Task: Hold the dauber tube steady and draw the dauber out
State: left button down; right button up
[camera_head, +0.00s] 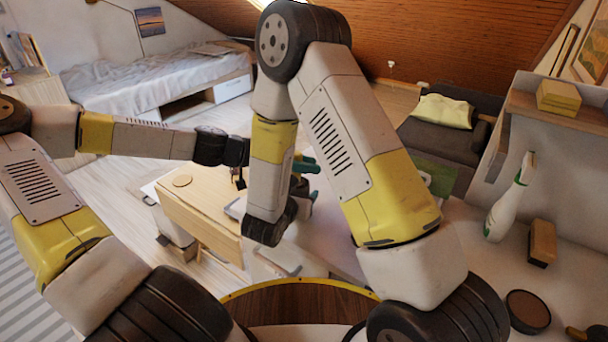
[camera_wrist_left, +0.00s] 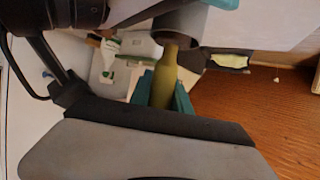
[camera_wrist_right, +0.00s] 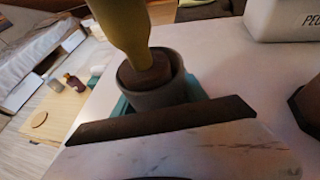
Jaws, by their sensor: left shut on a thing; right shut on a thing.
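The dauber (camera_wrist_right: 125,28) has an olive-yellow handle and a dark brown head. The dauber also shows in the left wrist view (camera_wrist_left: 164,82). My left gripper (camera_wrist_left: 163,92) is shut on its handle. The dauber tube (camera_wrist_right: 158,97) is a dark grey round cup, also at the top of the left wrist view (camera_wrist_left: 181,24). My right gripper (camera_wrist_right: 156,104) is shut on the tube. The dauber head is at the tube mouth, slightly tilted; I cannot tell how deep it sits. In the head view my right forearm hides most of both.
A white spray bottle (camera_head: 503,208), a brown block (camera_head: 542,243) and a dark round tin (camera_head: 527,311) stand on the pale surface at the right. A wooden-topped piece (camera_head: 200,208) stands at left centre. A bed (camera_head: 150,80) is behind. My arms cross closely in the middle.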

pick_arm(q)
notch_tip(320, 180, up, 10)
jog(key=shift+f, duration=0.25)
pick_arm(e)
jog(key=o, duration=1.6)
jog(key=shift+c, duration=0.2)
